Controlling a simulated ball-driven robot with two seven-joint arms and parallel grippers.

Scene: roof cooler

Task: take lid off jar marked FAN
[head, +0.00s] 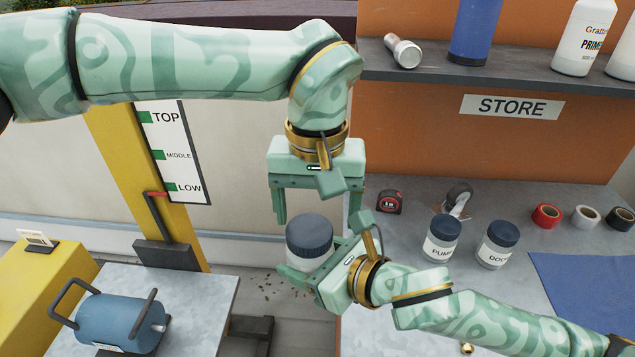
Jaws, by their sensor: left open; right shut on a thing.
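A jar with a dark ribbed lid (310,236) is held in the air near the middle of the head view. My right gripper (318,268) is shut on this jar from the right and below. Its label is not readable here, so I cannot tell if it is marked FAN. My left gripper (318,210) is open above the jar, its fingers pointing down and apart from the lid. Two other dark-lidded jars stand on the grey bench: one marked PUM (441,240), one marked DOO (497,246), their labels partly turned away.
A tape measure (390,202), a caster wheel (457,197) and several tape rolls (546,215) sit on the bench by a blue mat (590,285). A shelf (470,80) marked STORE holds a flashlight (403,51) and bottles. A blue motor-like cylinder (118,322) lies on the left table.

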